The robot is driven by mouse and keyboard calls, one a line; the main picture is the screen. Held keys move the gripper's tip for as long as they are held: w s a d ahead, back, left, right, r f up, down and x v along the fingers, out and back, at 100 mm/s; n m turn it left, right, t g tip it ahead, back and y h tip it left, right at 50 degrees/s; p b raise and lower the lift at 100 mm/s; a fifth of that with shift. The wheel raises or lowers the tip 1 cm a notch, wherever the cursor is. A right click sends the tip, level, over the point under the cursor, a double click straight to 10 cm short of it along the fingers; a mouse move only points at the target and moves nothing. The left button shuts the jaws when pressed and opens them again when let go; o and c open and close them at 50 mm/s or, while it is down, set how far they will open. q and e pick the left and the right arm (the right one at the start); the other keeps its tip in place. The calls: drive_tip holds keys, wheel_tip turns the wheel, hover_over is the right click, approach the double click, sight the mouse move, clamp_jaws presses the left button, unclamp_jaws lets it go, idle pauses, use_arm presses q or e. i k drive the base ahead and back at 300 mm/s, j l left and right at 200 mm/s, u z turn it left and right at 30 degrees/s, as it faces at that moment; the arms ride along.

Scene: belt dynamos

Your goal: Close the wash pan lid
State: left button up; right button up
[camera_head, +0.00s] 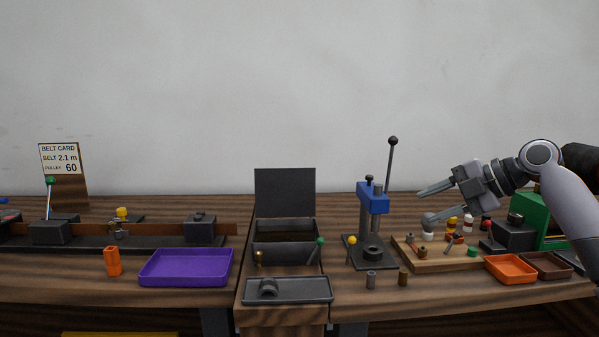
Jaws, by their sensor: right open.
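The wash pan (286,254) is a dark grey box in the middle of the bench. Its lid (285,193) stands upright, open, along the pan's back edge. The inside of the pan looks dark brown. My right gripper (421,205) comes in from the right, open and empty, with its fingers pointing left. It is above the wooden parts board, well to the right of the lid and apart from it. My left gripper is not in view.
A blue press (372,197) with a tall black-knobbed lever (391,165) stands between the pan and my right gripper. A green-knobbed handle (320,241) is at the pan's front right. A grey tray (288,291) lies in front, a purple tray (187,267) to the left.

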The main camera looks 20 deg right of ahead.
sight(280, 192)
drive_tip(key=i+l+u, duration=0.1)
drive_tip(key=l, duration=0.3)
drive_tip(key=i+l+u, duration=0.1)
drive_tip(key=l, duration=0.3)
drive_tip(key=l+u, duration=0.8)
drive_tip(key=l, duration=0.2)
drive_tip(key=k+l+u, duration=0.1)
drive_tip(key=l+u, duration=0.3)
drive_tip(key=k+l+u, duration=0.2)
drive_tip(key=l+u, duration=0.2)
drive_tip(key=l, duration=0.15)
